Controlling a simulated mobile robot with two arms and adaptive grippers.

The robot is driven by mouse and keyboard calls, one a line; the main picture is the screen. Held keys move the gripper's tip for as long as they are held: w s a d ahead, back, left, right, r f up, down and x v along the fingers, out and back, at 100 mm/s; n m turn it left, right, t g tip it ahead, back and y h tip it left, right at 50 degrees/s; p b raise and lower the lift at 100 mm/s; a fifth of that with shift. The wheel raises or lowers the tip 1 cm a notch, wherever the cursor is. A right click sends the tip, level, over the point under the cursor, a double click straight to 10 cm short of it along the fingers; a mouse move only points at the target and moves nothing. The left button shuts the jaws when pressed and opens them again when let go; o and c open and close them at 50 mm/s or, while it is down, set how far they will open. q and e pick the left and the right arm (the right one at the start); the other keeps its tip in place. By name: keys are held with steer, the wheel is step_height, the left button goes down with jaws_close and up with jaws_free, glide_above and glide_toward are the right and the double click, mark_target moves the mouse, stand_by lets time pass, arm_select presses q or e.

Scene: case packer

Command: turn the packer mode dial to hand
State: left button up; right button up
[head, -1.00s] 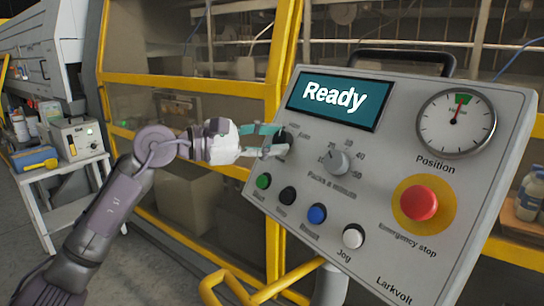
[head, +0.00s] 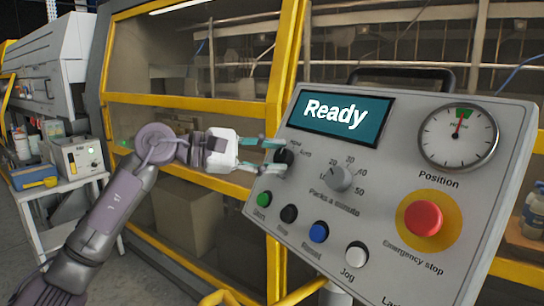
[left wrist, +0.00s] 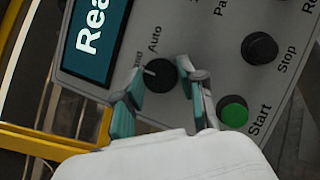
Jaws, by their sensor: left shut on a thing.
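The packer mode dial (head: 284,157) is a black knob at the left of the grey control panel (head: 420,262), below the screen. It also shows in the left wrist view (left wrist: 161,78), near the labels "Auto" and one partly hidden, ending in "and". Its white mark points toward the partly hidden label, away from "Auto". My left gripper (head: 275,156) is shut on the dial, with one teal-tipped finger on each side; both fingers also show in the left wrist view (left wrist: 157,84). My right gripper is not in view.
The screen (head: 340,114) reads "Ready". A packs-a-minute knob (head: 340,177) is right of the mode dial. The green start button (head: 264,199) and black stop button (head: 289,213) lie below. A red emergency stop (head: 423,218) is at the right. A yellow frame (head: 185,88) stands behind.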

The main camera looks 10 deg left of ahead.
arm_select(q)
steer(key=o, duration=1.1)
steer(key=shift+o, duration=0.2)
steer(key=v, duration=1.2)
